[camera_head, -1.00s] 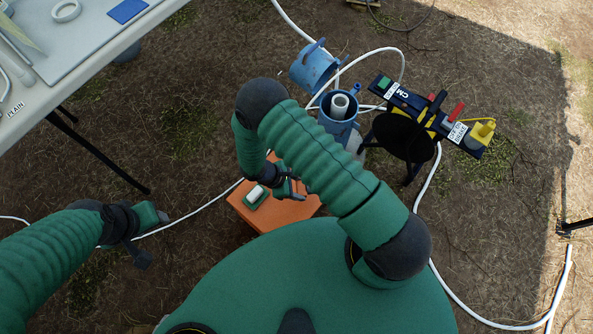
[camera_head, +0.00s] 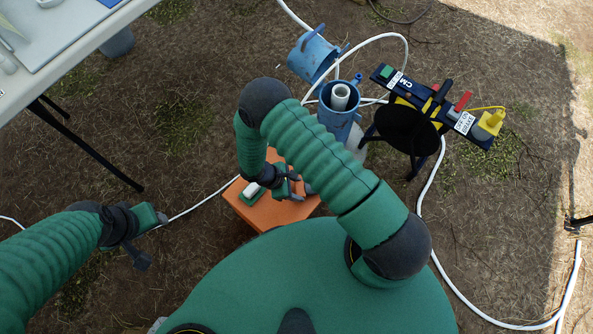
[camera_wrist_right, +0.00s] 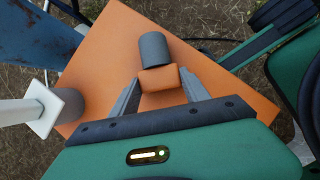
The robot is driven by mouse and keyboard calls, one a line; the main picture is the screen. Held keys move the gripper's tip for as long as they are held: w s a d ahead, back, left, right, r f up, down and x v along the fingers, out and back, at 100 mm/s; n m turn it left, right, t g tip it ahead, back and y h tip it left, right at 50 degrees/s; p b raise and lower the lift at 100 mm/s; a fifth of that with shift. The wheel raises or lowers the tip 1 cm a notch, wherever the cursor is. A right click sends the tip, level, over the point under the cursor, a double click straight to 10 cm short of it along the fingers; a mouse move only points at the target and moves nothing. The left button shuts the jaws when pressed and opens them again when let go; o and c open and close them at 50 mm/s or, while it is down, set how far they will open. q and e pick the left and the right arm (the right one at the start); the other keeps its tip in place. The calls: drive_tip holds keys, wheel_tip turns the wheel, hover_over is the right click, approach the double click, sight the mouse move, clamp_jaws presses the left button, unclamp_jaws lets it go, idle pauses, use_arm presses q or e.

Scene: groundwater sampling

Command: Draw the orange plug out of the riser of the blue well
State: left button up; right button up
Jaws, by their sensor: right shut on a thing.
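The blue well (camera_head: 337,122) stands at the upper middle of the head view. Its white riser (camera_head: 340,97) shows an open top with no plug in it. My right gripper (camera_head: 297,188) is low over the orange box, left of and nearer than the well. In the right wrist view my right gripper (camera_wrist_right: 162,92) is shut on the orange plug (camera_wrist_right: 160,80), its fingers on both sides of the orange block. The plug's grey cylindrical part (camera_wrist_right: 153,48) points away from the palm. My left gripper (camera_head: 155,217) is at the left, apart from everything; its jaws are too small to read.
The orange box (camera_head: 262,212) lies below the right gripper. A blue cap-like part (camera_head: 313,57) is behind the well. A dark stand with a control panel (camera_head: 440,105) stands right of the well. White hose (camera_head: 430,190) runs on the ground. A table (camera_head: 75,40) is upper left.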

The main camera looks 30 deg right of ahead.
drive_tip(key=o, duration=1.3)
drive_tip(key=p+v, duration=0.6)
drive_tip(key=v, duration=1)
drive_tip(key=shift+a+r, duration=0.15)
drive_tip(key=shift+r, duration=0.2)
